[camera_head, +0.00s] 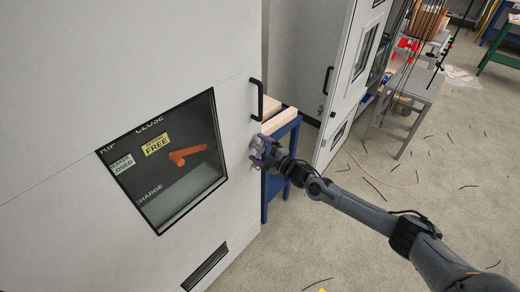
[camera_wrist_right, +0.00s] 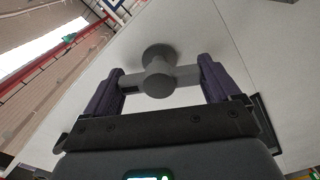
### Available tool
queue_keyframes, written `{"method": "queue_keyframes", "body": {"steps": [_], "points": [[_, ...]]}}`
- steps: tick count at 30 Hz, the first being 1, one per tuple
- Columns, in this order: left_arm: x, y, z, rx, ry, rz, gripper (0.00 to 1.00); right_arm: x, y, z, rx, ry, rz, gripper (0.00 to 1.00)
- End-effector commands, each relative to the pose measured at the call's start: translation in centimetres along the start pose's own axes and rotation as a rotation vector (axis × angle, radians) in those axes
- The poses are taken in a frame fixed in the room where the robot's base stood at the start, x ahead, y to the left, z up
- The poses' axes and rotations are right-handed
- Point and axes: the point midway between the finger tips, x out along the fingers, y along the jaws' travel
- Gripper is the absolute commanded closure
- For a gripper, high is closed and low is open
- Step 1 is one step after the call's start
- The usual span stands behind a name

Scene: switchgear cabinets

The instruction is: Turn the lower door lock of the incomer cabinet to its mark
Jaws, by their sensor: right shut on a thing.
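The incomer cabinet (camera_head: 60,110) fills the left of the head view, its door closed. The lower door lock (camera_wrist_right: 158,76) is a grey knob with a crossbar on the white door, seen close up in the wrist view. My right gripper (camera_head: 258,150) is at the door's right edge, below the black handle. Its two dark fingers are shut on the ends of the lock's crossbar, one on each side. The lock's mark cannot be made out, and the gripper covers most of the lock in the head view. My left gripper is out of view.
A black door handle (camera_head: 257,99) stands out just above my right gripper. A window (camera_head: 170,160) with an orange lever is to its left. A blue table (camera_head: 282,165) is behind the gripper, and another cabinet (camera_head: 345,85) stands open beyond. Cable scraps litter the floor at right.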

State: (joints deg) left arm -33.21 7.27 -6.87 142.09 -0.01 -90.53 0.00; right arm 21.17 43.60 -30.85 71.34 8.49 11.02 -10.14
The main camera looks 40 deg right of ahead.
Motion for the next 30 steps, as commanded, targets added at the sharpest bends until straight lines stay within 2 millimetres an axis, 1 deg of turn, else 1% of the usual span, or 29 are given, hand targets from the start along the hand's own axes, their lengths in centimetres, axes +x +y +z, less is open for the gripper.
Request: {"method": "queue_keyframes", "body": {"steps": [9,15,22,30], "points": [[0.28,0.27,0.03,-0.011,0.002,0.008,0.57,0.02,-0.11,0.02,-0.281,0.0,0.001,0.41],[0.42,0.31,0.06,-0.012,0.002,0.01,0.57,0.0,-0.19,0.06,-0.415,0.0,0.0,0.41],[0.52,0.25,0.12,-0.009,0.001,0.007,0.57,0.0,-0.22,0.08,-0.506,0.0,0.0,0.41],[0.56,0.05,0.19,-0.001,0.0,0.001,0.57,0.0,-0.23,0.08,-0.541,-0.001,0.0,0.41]]}}
